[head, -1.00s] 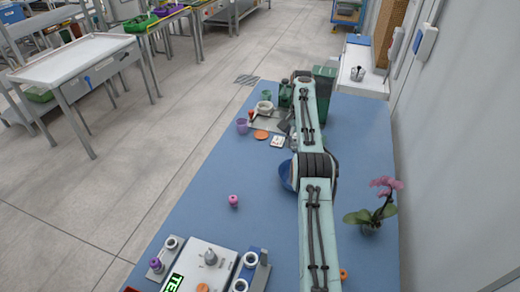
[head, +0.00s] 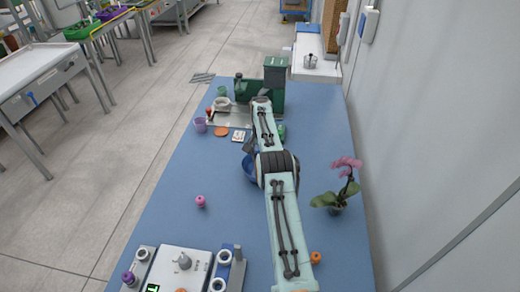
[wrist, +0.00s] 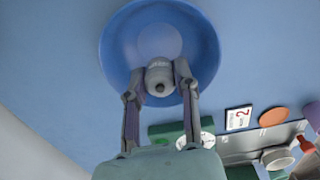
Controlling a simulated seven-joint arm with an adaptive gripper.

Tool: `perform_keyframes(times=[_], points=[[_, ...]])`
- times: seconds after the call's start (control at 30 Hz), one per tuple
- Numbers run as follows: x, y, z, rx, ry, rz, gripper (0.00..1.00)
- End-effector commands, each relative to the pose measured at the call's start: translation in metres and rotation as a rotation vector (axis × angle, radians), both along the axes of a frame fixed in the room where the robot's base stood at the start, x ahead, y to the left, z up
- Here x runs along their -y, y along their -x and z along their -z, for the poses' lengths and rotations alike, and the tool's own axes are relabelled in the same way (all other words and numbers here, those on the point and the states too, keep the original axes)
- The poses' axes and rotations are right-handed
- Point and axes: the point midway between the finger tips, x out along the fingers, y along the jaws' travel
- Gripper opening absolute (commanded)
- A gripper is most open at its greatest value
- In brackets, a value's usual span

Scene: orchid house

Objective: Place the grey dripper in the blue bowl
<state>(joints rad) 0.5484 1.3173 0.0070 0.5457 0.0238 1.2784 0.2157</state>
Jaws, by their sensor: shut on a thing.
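My gripper (wrist: 160,88) is shut on the grey dripper (wrist: 160,72), seen between its two fingers in the wrist view. The dripper is in front of the blue bowl (wrist: 113,42) in that view, over the bowl's near inner part. I cannot tell how high above the bowl's floor it is. In the head view the blue bowl (head: 248,170) is partly hidden behind my arm. My gripper (head: 249,148) shows there only as a small dark shape by the bowl's far side, and the dripper cannot be made out.
A purple cup (head: 199,125), an orange disc (head: 221,131) and a number card (head: 241,136) lie beyond the bowl. A green machine (head: 272,85) stands at the back. A potted orchid (head: 338,198) stands right of my arm.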

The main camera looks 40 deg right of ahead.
Motion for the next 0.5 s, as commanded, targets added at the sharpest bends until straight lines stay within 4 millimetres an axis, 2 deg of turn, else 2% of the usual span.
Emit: perform_keyframes(times=[0.2,0.5], points=[[-0.0001,0.0001,0.011,0.0,0.0,0.0,0.09],[-0.0001,-0.0001,0.0122,0.0,0.0,0.0,0.09]])
